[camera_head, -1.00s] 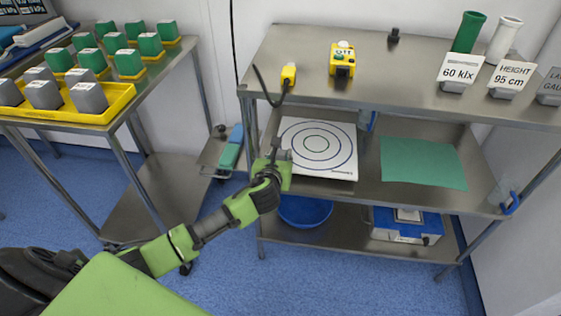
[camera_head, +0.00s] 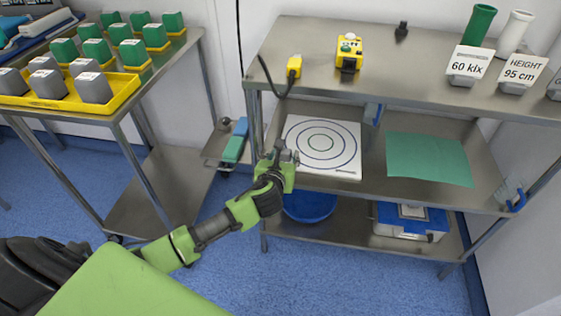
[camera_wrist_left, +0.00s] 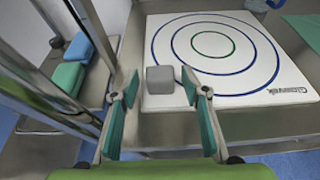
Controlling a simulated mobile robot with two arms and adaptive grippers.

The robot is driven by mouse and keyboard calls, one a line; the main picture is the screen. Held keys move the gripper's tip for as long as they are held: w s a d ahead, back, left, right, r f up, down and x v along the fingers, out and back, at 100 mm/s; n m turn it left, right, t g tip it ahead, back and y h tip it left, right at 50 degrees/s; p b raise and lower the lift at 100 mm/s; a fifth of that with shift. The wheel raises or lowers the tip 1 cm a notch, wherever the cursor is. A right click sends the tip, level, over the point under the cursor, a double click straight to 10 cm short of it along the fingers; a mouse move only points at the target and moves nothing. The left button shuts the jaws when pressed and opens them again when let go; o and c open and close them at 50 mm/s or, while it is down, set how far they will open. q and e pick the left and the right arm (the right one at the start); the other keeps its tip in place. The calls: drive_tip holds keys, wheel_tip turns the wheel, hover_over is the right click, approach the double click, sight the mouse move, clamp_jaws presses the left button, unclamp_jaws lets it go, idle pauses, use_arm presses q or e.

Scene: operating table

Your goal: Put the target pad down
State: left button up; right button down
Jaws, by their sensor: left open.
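The target pad (camera_head: 330,158) is a white square board with blue rings around a green centre ring. It lies flat on the middle shelf (camera_head: 372,186) of the right-hand steel rack. My left gripper (camera_head: 287,158) is at the pad's left edge in the head view. In the left wrist view its fingers (camera_wrist_left: 159,85) are spread open. A small grey cube (camera_wrist_left: 160,78) shows between the fingertips, at the near left edge of the pad (camera_wrist_left: 268,75). I cannot tell whether the cube touches the pad or the fingers. My right gripper is not in view.
A green sheet (camera_head: 428,158) lies right of the pad on the same shelf. A blue bowl (camera_head: 308,207) and a blue-white device (camera_head: 410,222) stand on the shelf below. The top shelf holds a yellow button box (camera_head: 348,52) and signs. A yellow tray (camera_head: 120,92) sits on the left table.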

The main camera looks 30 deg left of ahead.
use_arm(q)
drive_tip(key=p+v, duration=0.1)
drive_tip(key=v, duration=0.3)
drive_tip(key=shift+s+r, duration=0.15)
drive_tip(key=shift+r, duration=0.05)
drive_tip(key=s+d+f+n+g+h, duration=0.1)
drive_tip(key=s+d+f+n+g, duration=0.1)
drive_tip(key=s+n, duration=0.8)
drive_tip(key=s+d+f+n+g+h+p, duration=0.1)
drive_tip(key=s+d+f+n+g, duration=0.2)
drive_tip(key=s+f+n, duration=0.4)
drive_tip(key=s+d+f+n+g+h, duration=0.1)
drive_tip(key=s+f+n+g, duration=0.3)
drive_tip(key=s+n, duration=0.9)
drive_tip(key=shift+s+d+f+n+g+h, duration=0.35)
drive_tip(key=shift+s+d+f, duration=0.3)
drive_tip(key=shift+s+d, duration=0.3)
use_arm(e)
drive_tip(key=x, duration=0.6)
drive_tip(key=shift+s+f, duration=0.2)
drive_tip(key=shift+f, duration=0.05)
use_arm(q)
drive_tip(key=shift+p, duration=0.35)
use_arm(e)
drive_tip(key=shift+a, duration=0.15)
